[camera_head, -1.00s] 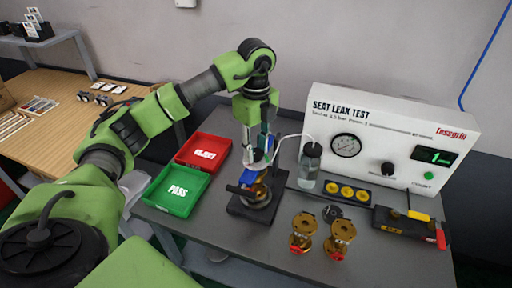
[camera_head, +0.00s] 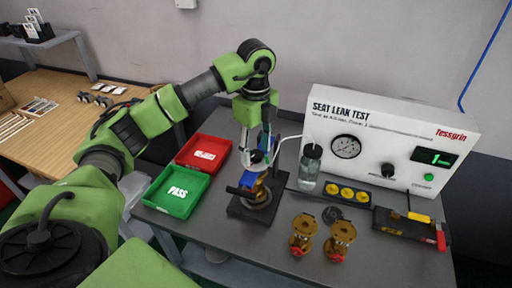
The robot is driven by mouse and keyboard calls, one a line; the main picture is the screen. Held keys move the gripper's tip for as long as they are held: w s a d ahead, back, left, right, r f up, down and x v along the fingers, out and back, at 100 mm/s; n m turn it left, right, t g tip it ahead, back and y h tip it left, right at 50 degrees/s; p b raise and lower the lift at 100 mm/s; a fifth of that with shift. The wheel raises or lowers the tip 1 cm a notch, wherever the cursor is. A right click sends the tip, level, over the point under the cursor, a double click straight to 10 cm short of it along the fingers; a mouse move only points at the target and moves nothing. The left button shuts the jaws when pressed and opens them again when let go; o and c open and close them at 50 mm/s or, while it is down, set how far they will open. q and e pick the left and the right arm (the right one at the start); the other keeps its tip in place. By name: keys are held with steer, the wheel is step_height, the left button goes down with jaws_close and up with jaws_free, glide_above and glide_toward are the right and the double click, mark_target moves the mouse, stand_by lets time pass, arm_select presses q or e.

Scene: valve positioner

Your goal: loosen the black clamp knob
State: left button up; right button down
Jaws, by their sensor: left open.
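My left gripper (camera_head: 257,160) points down over the clamp fixture (camera_head: 247,209), a dark base on the grey bench with a brass and metal part in it. The gripper is open around the top of the fixture, where a blue piece shows. A black bar (camera_head: 236,190) sticks out to the left below the fingers. I cannot pick out the black clamp knob for sure; the gripper hides much of the fixture's top. I cannot tell whether the fingers touch anything. My right gripper is not in view.
A red tray (camera_head: 222,166) and a green PASS tray (camera_head: 158,207) lie left of the fixture. A clear bottle (camera_head: 309,168) stands close on the right. Two brass valves (camera_head: 303,236) stand at front right. A white leak test box (camera_head: 390,140) stands behind.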

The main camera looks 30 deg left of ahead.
mark_target(256, 154)
arm_select(q)
steer(key=shift+r, duration=0.1)
step_height(256, 154, up, 12)
stand_by(0.5)
stand_by(0.5)
